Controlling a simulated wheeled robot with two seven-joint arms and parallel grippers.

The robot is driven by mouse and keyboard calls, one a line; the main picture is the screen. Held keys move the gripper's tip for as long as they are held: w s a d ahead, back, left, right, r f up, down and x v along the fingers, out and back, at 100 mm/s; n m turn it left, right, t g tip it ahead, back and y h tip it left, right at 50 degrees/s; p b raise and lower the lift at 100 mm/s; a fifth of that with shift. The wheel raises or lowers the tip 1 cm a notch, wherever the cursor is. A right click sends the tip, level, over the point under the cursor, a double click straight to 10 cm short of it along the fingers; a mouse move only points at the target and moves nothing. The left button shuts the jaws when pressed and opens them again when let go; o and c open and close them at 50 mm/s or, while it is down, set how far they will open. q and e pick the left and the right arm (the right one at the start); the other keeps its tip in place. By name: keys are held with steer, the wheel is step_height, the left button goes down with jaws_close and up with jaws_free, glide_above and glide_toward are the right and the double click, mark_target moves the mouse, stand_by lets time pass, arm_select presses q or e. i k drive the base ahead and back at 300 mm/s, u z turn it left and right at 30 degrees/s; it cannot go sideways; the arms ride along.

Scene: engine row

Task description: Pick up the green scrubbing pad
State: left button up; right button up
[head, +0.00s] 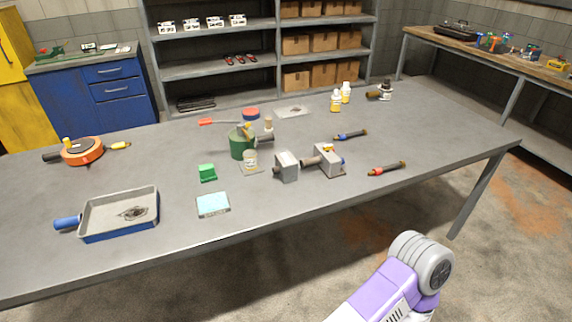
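A small bright green block (207,171), which looks like the green scrubbing pad, sits on the grey table (330,210) left of centre. Its upper part is lighter green and a darker green part shows below. It stands apart from the things around it. Neither gripper shows in the head view. Only a purple and grey link of my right arm shows at the bottom right, in front of the table.
A light blue pad (213,203) lies just in front of the green block. A grey tray (97,216) with a blue handle is to the left. A green can (241,143) and grey metal blocks (286,167) stand to the right. Bare tabletop lies left of the block.

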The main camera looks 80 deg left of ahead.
mark_target(207, 173)
steer(key=z, duration=0.5)
steer(key=k, duration=1.65)
steer(key=u, duration=2.1)
